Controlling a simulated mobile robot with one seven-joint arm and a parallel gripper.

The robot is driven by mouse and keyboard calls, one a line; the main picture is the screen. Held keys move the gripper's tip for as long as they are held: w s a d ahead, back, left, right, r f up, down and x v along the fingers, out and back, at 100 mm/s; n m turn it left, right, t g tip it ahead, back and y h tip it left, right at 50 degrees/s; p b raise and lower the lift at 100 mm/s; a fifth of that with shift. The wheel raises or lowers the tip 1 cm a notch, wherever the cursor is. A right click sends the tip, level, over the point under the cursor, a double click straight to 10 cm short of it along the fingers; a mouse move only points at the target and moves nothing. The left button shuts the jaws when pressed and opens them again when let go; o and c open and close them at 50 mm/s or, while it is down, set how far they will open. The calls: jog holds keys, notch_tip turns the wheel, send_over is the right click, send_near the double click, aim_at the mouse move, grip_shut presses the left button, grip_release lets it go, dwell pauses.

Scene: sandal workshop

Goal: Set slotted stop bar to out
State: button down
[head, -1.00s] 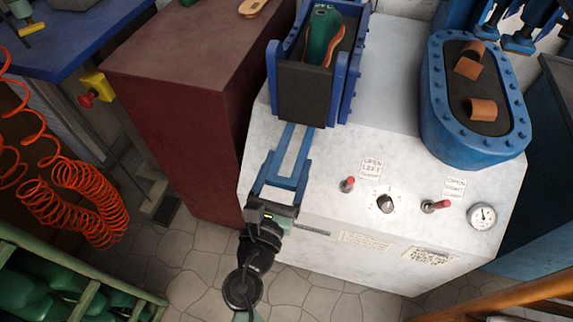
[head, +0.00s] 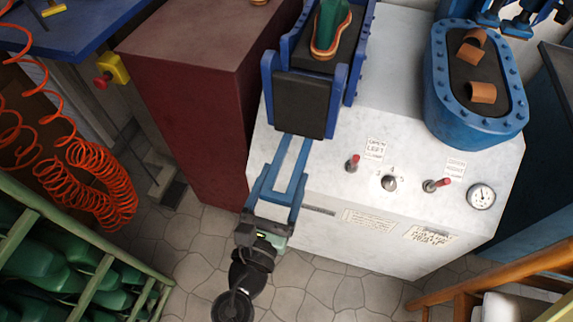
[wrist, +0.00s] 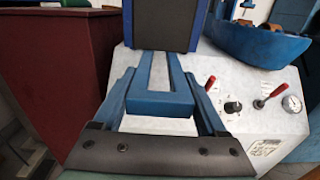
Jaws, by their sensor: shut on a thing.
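The slotted stop bar (head: 283,157) is a flat blue bar with a long slot. It reaches from under a dark upright plate (head: 300,104) on the left press toward the front of the pale console. In the wrist view the bar's solid crosspiece (wrist: 160,103) closes the near end of the slot. My gripper (head: 286,182) is shut on this end, one blue finger along each side. Its fingers also show in the wrist view (wrist: 162,92). The bar's far end is hidden behind the plate.
Left of the bar stands a dark red cabinet (head: 195,85). Right of it, the console carries red-tipped levers (head: 353,162), a black knob (head: 389,183) and a gauge (head: 481,196). A green form with a sandal (head: 328,35) sits behind the plate. Orange coiled hose (head: 100,185) hangs at left.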

jog(key=shift+s+a+f, duration=0.1)
jog(key=shift+s+f, duration=0.05)
jog(key=shift+s, duration=0.1)
jog(key=shift+c, duration=1.4)
grip_release()
jog(key=shift+o, duration=1.4)
jog(key=v, duration=1.3)
jog(key=shift+r, duration=0.2)
